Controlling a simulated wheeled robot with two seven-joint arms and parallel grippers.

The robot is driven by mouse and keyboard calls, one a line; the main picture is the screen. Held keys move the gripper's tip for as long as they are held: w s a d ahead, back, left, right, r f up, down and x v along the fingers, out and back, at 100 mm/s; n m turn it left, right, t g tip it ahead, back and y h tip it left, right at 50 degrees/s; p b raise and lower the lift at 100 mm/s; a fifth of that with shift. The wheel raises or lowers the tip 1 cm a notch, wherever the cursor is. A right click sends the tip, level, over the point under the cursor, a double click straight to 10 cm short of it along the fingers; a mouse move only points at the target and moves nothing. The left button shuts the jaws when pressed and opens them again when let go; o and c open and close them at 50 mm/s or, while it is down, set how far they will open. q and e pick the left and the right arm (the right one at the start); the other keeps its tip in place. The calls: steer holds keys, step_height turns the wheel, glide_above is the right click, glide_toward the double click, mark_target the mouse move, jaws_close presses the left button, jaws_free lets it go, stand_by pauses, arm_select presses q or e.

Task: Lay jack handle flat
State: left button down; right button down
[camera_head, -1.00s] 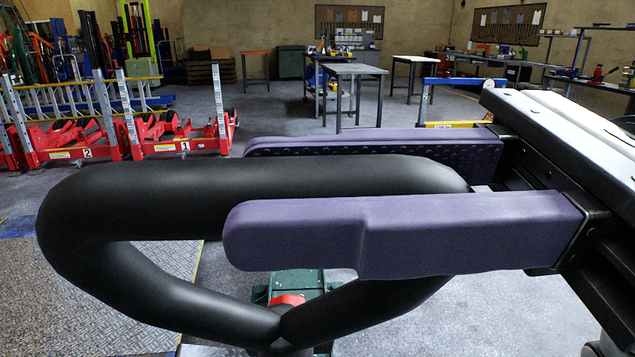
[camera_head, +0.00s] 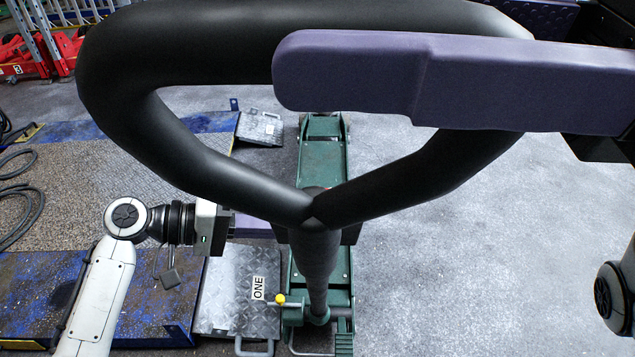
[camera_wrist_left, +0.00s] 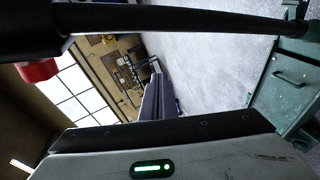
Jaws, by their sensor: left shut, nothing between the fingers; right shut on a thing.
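The jack handle (camera_head: 315,250) has a thick black loop grip that fills the top of the head view. Its shaft runs down to the green trolley jack (camera_head: 325,165) on the floor. The handle stands up, clear of the floor. My right gripper (camera_head: 300,62) is shut on the loop's top bar; its far finger is mostly hidden behind the bar. My left gripper (camera_head: 255,227) is shut and empty, low beside the shaft, its tips partly hidden behind it. In the left wrist view, its purple fingers (camera_wrist_left: 155,100) are together, and the shaft (camera_wrist_left: 190,18) crosses the top.
A metal ramp plate marked ONE (camera_head: 235,295) lies left of the jack, and another plate (camera_head: 260,128) lies farther back. A blue-edged platform (camera_head: 100,290) and black hoses (camera_head: 25,205) are at the left. The grey floor on the right is clear.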

arm_select(q)
step_height(320, 180, up, 10)
steer(key=a+m+g+h, duration=0.1)
steer(key=m+g+h, duration=0.1)
steer(key=m+g, duration=0.15)
arm_select(e)
steer(key=shift+w, duration=0.1)
arm_select(q)
steer(key=m+g, duration=0.3)
steer(key=g, duration=0.1)
glide_toward(318, 189)
step_height(318, 189, up, 3)
steer(key=w, duration=0.2)
steer(key=shift+m, duration=0.25)
steer(key=x, duration=1)
steer(key=shift+s+r, duration=0.15)
steer(key=shift+s+f, duration=0.25)
steer(key=shift+s, duration=0.3)
steer(key=shift+s+f, duration=0.2)
steer(key=shift+s, duration=0.3)
steer(key=shift+s+a+f, duration=0.1)
steer(key=shift+s+f, duration=0.15)
steer(key=shift+s, duration=0.55)
